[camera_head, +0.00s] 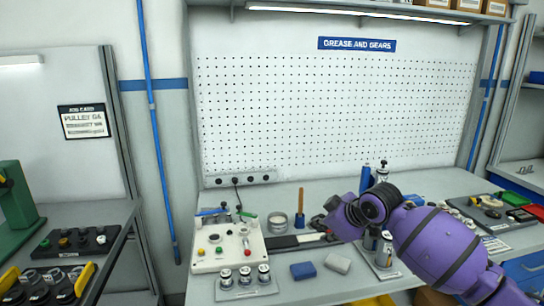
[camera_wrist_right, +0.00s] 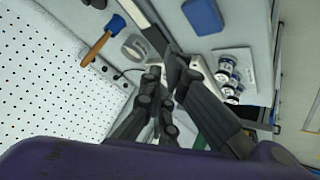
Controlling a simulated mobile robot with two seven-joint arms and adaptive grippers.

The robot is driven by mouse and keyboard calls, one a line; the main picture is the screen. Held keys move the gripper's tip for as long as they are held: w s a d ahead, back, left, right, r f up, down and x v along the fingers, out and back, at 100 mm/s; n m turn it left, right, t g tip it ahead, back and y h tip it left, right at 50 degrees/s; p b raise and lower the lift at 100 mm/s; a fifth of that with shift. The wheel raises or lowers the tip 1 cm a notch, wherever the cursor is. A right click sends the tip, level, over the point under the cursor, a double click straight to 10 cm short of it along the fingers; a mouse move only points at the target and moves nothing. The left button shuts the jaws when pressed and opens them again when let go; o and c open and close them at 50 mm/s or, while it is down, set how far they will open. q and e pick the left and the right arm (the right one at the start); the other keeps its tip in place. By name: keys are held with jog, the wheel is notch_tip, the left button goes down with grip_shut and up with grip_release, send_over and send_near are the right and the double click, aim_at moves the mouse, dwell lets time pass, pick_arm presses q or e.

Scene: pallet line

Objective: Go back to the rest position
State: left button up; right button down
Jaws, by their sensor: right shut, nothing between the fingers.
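My right arm, purple with dark bands, reaches in from the lower right of the head view. Its dark right gripper (camera_head: 328,222) is over the bench (camera_head: 290,286), near its middle, and looks empty. In the right wrist view the dark fingers (camera_wrist_right: 180,78) are together with nothing held between them. I cannot tell the exact gap between the gripper and the bench top. My left gripper is not in view.
A white fixture (camera_head: 228,248) with coloured knobs stands left of the gripper. A tray of small cylinders (camera_head: 245,290), a blue block (camera_head: 303,270) and a grey block (camera_head: 338,264) lie in front. A pegboard (camera_head: 330,110) backs the bench.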

jog(key=s+a+f+m+t+p, duration=0.15)
jog(key=s+f+m+t, duration=0.3)
jog(key=s+f, duration=1.1)
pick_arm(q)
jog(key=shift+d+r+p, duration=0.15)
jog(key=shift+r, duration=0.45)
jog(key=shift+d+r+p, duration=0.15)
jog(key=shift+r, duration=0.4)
pick_arm(e)
jog(key=s+d+f+m+g+h, duration=0.1)
jog(key=s+f, duration=0.5)
jog(key=s, duration=0.6)
jog(key=s+d+f+m+g+h, duration=0.1)
jog(key=s+d+f+m, duration=0.2)
jog(key=s, duration=0.9)
jog(key=s+d+f+m+g+h, duration=0.1)
jog(key=s+d+f+m+h, duration=0.1)
jog(key=s+f, duration=0.7)
jog(key=s+d, duration=0.1)
jog(key=s, duration=0.2)
jog(key=shift+d+m, duration=0.25)
jog(key=shift+m, duration=0.1)
jog(key=shift+s+f+g, duration=0.1)
jog(key=shift+g, duration=0.15)
